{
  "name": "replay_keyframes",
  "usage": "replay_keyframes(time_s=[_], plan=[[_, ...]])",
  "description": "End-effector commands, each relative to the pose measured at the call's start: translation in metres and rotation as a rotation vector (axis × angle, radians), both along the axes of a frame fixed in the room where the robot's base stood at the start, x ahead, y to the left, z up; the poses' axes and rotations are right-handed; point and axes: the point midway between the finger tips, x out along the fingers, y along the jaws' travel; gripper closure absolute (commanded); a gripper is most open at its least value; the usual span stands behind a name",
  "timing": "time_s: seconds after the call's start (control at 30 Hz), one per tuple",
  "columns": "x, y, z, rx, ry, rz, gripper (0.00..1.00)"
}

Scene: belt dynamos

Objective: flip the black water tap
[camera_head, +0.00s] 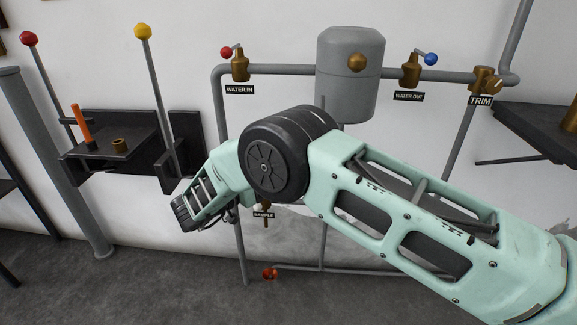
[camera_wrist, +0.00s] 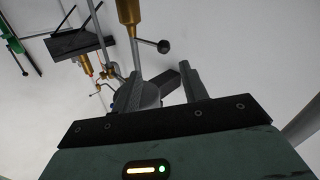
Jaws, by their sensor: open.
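In the wrist view, a brass tap (camera_wrist: 129,12) shows at the top, with a short lever ending in a black ball (camera_wrist: 163,46). The ball appears just beyond the gap between my fingertips, apart from both. My gripper (camera_wrist: 160,69) is open, with nothing between its fingers. In the head view, my arm hides the gripper and I cannot make out the black ball. A small brass tap (camera_head: 266,217) by the SAMPLE label (camera_head: 264,215) is partly hidden behind my arm; I cannot tell if it is the same tap.
A grey tank (camera_head: 350,60) hangs on the wall pipes. Taps with a red ball (camera_head: 226,52) and a blue ball (camera_head: 431,59) flank it. Tall levers with red (camera_head: 29,39) and yellow (camera_head: 142,31) knobs stand left, by a dark shelf (camera_head: 112,142). A red-orange valve (camera_head: 270,272) sits low.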

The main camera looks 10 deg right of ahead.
Motion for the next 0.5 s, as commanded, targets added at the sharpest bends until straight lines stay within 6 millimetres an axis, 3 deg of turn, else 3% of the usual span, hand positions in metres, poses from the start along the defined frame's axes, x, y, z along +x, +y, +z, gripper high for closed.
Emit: replay_keyframes(time_s=[0.2,0.5], plan=[[-0.018,0.034,-0.001,0.002,0.001,0.003,0.56],[-0.025,0.048,0.000,0.002,0.002,0.002,0.56]])
